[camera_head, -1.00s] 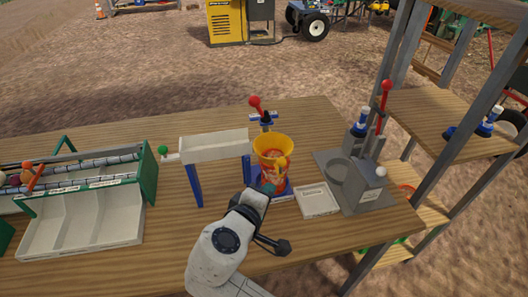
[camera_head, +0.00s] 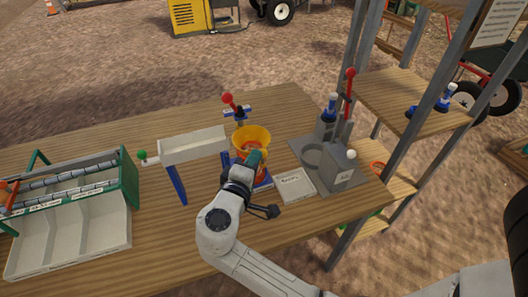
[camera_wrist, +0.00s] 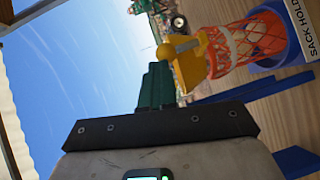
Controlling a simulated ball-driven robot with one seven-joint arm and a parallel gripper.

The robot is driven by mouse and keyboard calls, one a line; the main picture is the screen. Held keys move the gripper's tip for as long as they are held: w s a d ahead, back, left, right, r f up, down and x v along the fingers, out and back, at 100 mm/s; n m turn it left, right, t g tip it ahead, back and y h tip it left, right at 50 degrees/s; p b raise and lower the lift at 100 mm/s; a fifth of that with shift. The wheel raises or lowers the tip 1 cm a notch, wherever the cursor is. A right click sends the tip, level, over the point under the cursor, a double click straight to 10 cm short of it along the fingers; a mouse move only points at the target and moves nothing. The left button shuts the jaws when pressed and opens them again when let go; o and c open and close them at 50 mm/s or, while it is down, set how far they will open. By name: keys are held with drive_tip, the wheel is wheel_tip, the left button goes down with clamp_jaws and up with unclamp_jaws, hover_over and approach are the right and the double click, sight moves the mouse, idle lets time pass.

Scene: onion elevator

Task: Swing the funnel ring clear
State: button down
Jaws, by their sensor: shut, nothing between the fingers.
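The yellow funnel ring (camera_head: 250,136) stands over an orange-red net sack on the blue sack holder, in the middle of the table. In the wrist view the ring's yellow part with a tab (camera_wrist: 190,58) is close ahead, just right of my fingers. The orange net (camera_wrist: 245,45) and the holder labelled "SACK HOLD…" (camera_wrist: 298,30) lie beyond it. My gripper (camera_head: 257,157) is at the near right side of the funnel. Its green fingers (camera_wrist: 156,86) are shut together with nothing between them. I cannot tell whether they touch the ring.
A white trough (camera_head: 193,145) on blue legs stands left of the funnel. A red-knobbed lever (camera_head: 229,98) rises behind it. A small white tray (camera_head: 295,186) and a grey press (camera_head: 340,167) are at right. A sorting bin (camera_head: 75,235) is at far left. The front tabletop is clear.

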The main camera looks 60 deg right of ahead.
sight(266, 153)
drive_tip(key=d, duration=0.3)
drive_tip(key=shift+s+f+p, duration=0.3)
drive_tip(key=shift+s+f, duration=0.05)
drive_tip(key=shift+f, duration=0.05)
drive_tip(key=shift+s+d, duration=0.15)
drive_tip(key=shift+s+t, duration=0.1)
drive_tip(key=shift+t, duration=0.2)
